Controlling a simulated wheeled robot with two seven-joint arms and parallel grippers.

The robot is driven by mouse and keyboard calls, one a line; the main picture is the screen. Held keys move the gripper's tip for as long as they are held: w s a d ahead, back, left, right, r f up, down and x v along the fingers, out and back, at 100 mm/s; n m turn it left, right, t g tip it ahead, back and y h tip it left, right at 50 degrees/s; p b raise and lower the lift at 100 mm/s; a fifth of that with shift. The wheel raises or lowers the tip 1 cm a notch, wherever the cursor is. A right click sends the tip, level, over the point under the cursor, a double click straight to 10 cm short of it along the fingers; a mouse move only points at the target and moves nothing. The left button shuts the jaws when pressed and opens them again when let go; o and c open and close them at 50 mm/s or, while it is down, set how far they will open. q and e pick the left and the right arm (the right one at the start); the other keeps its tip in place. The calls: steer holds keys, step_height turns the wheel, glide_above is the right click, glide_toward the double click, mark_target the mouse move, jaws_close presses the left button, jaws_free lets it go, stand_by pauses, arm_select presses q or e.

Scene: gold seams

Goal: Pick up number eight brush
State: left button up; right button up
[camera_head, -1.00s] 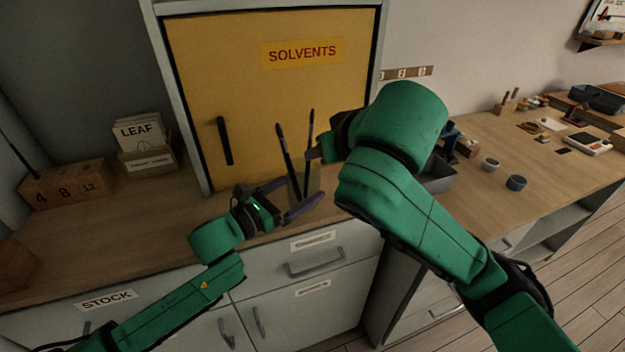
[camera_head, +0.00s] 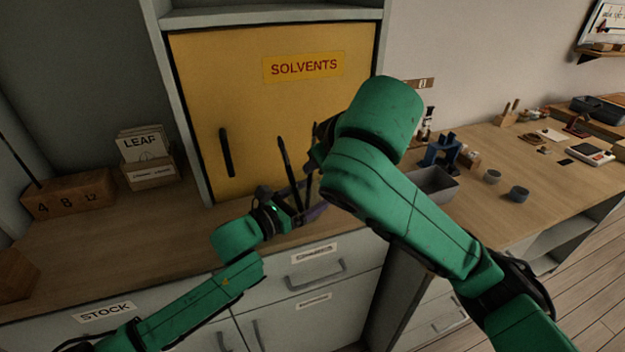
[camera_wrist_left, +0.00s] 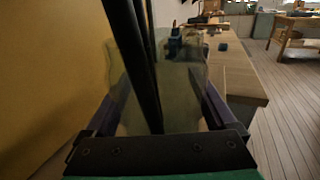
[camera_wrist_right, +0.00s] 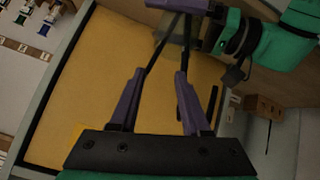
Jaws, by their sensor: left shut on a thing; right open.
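Two dark brushes (camera_head: 286,165) stand tilted in a clear jar at the cabinet front; I cannot tell which one is number eight. My left gripper (camera_head: 306,199) is shut around the jar; the left wrist view shows the translucent jar (camera_wrist_left: 184,92) between its fingers, with dark handles (camera_wrist_left: 140,70) rising close to the camera. My right gripper (camera_wrist_right: 160,72) is open and points at the brushes. In the right wrist view one brush handle (camera_wrist_right: 162,45) shows just beyond the space between its fingertips. In the head view my right arm hides most of that gripper.
A wooden block (camera_head: 70,196) marked 4, 8, 12 stands at the left, with one thin rod at the 4 end. A LEAF box (camera_head: 150,172) is beside it. The yellow SOLVENTS cabinet (camera_head: 235,90) rises close behind.

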steer(key=w+a+r+n+g+h, duration=0.1)
steer(key=w+r+n+g+h, duration=0.15)
steer(key=n, duration=1.05)
steer(key=w+a+r+n+g+h, duration=0.15)
steer(key=r+n, duration=0.25)
steer(key=n, duration=0.8)
steer(key=shift+g, duration=0.3)
steer(key=x, duration=1.1)
steer(key=shift+w+f, duration=0.1)
steer(key=shift+f, duration=0.3)
jaws_close()
